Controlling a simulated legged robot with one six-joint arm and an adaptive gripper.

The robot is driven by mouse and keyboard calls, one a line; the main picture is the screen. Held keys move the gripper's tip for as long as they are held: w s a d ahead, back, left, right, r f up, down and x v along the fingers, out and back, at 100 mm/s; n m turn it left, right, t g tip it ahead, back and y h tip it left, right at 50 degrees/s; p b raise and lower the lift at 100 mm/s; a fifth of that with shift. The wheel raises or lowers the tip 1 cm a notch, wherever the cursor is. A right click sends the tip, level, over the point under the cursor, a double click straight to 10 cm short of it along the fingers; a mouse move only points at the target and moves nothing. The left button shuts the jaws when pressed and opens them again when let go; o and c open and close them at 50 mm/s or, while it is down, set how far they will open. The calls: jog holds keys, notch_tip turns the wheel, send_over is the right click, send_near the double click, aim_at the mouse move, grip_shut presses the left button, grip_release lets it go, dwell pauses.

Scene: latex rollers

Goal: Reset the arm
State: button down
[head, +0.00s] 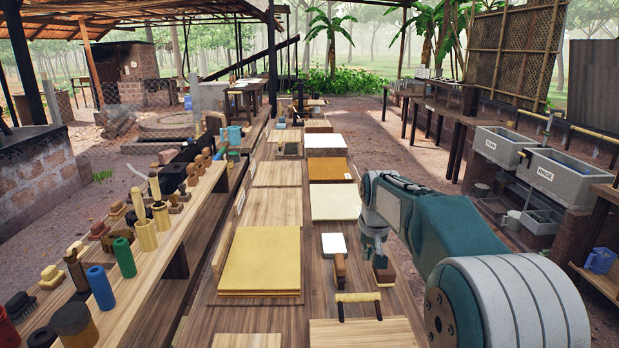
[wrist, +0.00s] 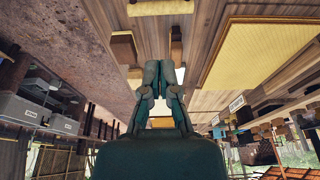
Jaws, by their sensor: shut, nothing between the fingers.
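My arm (head: 450,225) reaches in from the right of the head view, teal and grey, and hangs over the right side of the long wooden bench (head: 282,318). My gripper (head: 376,262) points down beside a brown wooden block (head: 384,275) near the bench's right edge. The wrist view shows its fingers (wrist: 160,68) close together, with nothing held. I cannot tell in the head view whether the fingertips touch the block.
A yellow sheet on a board (head: 262,258) and a white-topped tool (head: 335,255) lie left of my gripper. A wooden-handled roller (head: 358,298) lies in front. A side shelf at left holds rollers and brushes (head: 124,257). Grey sinks (head: 560,180) stand at right.

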jog(key=s+r, duration=0.5)
jog(key=s, duration=0.4)
jog(key=s+f+t, duration=0.1)
jog(key=s+f, duration=0.1)
jog(key=s, duration=1.1)
jog(key=s+f+t, duration=0.1)
jog(key=s, duration=1.1)
jog(key=shift+s+f, duration=0.35)
